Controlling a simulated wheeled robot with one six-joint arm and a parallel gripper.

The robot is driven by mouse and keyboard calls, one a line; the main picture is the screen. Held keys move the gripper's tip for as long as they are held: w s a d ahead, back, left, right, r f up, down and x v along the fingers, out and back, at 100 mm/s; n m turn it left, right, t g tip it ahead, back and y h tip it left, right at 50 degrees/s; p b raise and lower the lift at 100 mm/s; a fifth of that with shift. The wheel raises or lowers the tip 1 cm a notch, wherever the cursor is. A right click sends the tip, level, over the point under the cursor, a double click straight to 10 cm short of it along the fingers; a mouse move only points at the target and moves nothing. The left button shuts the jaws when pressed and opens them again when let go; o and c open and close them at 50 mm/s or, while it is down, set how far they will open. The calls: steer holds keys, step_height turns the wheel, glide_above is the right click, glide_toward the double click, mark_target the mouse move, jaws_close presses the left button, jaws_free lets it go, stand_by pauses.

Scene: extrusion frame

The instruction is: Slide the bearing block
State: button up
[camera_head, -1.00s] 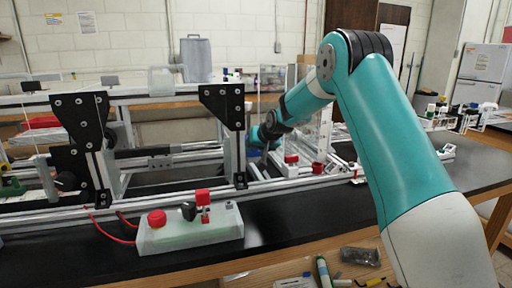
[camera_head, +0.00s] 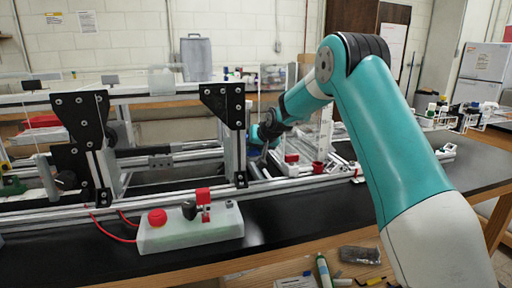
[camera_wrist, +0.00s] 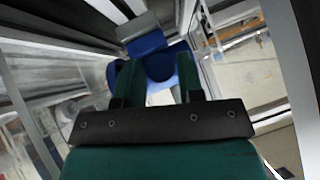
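A blue block (camera_wrist: 152,45) with a rounded part and a grey top, which looks like the bearing block, shows in the wrist view just beyond my fingers. My gripper (camera_wrist: 158,72) has two dark green fingers standing apart, one on either side of the blue rounded part. I see slim gaps beside that part, but contact at the fingertips cannot be made out. In the head view my gripper is small and partly hidden behind the black-plated upright, low among the rails of the frame. The block cannot be told clearly there.
The black corner plate (camera_head: 223,104) and its upright stand left of my gripper. A pale control box (camera_head: 190,229) with a red button sits on the black bench (camera_head: 300,222) in front. A red-and-white part (camera_head: 291,165) lies right of my gripper on the rails.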

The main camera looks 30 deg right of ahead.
steer(key=shift+o, duration=1.3)
steer(key=b+v, duration=0.2)
steer(key=v, duration=1.5)
steer(key=shift+s+r, duration=0.15)
steer(key=shift+s, duration=0.05)
